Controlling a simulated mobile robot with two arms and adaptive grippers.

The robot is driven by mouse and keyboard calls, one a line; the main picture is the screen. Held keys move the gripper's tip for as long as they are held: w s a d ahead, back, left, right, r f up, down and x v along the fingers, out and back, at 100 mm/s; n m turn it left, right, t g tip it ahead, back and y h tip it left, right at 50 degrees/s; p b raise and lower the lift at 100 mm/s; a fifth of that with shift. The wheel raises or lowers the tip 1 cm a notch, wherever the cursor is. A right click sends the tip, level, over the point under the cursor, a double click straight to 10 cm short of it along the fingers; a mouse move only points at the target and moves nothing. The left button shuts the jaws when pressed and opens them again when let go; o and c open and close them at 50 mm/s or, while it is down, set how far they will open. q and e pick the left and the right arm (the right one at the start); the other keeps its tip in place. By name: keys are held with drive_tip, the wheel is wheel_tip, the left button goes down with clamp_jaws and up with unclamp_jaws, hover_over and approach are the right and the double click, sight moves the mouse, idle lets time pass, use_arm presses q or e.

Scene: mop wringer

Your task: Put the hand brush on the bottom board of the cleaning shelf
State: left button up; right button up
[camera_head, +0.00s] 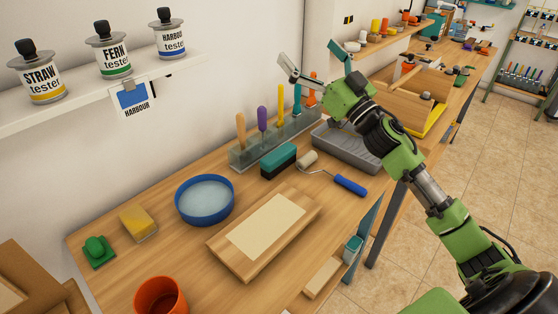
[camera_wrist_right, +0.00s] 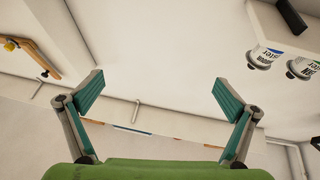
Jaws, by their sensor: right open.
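My right gripper (camera_head: 312,66) is open and empty, raised in front of the wall above the back of the bench. Its two spread fingers frame bare wall in the right wrist view (camera_wrist_right: 158,88). A teal-and-black block (camera_head: 278,162) lies on the bench below and left of it, apart from it. A small green object with a raised grip (camera_head: 98,251) lies at the bench's left end. I cannot tell for sure which is the hand brush. A shelf unit (camera_head: 522,68) stands far right; I cannot tell whether it is the cleaning shelf. My left gripper is not in view.
The bench holds a blue round basin (camera_head: 204,200), yellow sponge (camera_head: 138,223), orange pot (camera_head: 161,297), wooden board (camera_head: 238,263), paint roller (camera_head: 349,185), grey tray (camera_head: 358,151) and tool rack (camera_head: 243,158). A wall shelf (camera_head: 75,104) holds three tins. Tiled floor at right is clear.

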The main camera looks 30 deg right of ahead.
drive_tip(key=w+d+f+m+g+h, duration=0.2)
drive_tip(key=w+d+f+m+h, duration=0.1)
drive_tip(key=d+f+h, duration=0.1)
drive_tip(key=n+g+y, duration=0.3)
drive_tip(key=n+g, duration=0.1)
drive_tip(key=g, duration=0.8)
approach(284, 158)
drive_tip(key=p+x, duration=0.1)
drive_tip(key=x, duration=0.6)
drive_tip(key=shift+w+a+f, duration=0.15)
drive_tip(key=shift+w, duration=0.05)
drive_tip(key=shift+w+a+f+p, duration=0.15)
drive_tip(key=shift+w+f+p, duration=0.15)
drive_tip(key=shift+w+f, duration=0.1)
drive_tip(key=x, duration=0.4)
drive_tip(key=shift+w+f+p, duration=0.1)
drive_tip(key=shift+f+p, duration=0.1)
drive_tip(key=shift+p, duration=0.2)
